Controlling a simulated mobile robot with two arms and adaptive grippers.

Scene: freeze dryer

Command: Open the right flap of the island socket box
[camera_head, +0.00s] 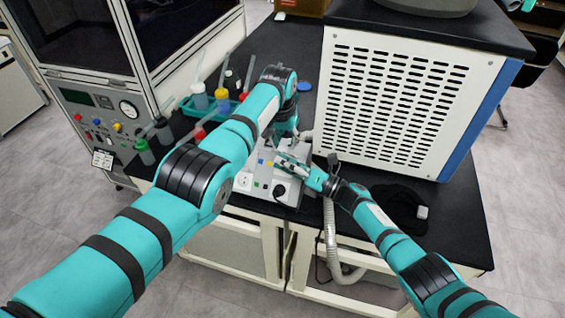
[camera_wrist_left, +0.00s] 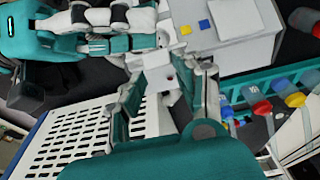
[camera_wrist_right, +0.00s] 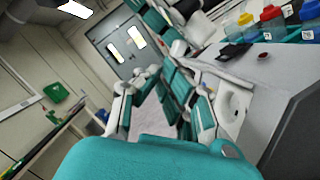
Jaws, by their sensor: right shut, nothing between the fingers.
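The grey island socket box (camera_head: 262,185) sits near the front edge of the black bench in the head view. Its front has a white left socket (camera_head: 243,182) and a dark round spot (camera_head: 279,190) at the right socket; the right flap's position is too small to tell. My right gripper (camera_head: 284,160) is shut and empty over the box's top right. My left gripper (camera_head: 287,132) is behind the box, partly hidden by its arm. In the left wrist view its fingers (camera_wrist_left: 168,95) are apart, with a pale block behind them. A white socket (camera_wrist_right: 235,106) shows beside my right gripper.
A large white perforated machine (camera_head: 405,100) stands right of the box. A teal tray (camera_head: 205,104) with several bottles is behind left. A grey hose (camera_head: 330,235) hangs over the bench's front edge. A black cloth-like item (camera_head: 398,205) lies on the right.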

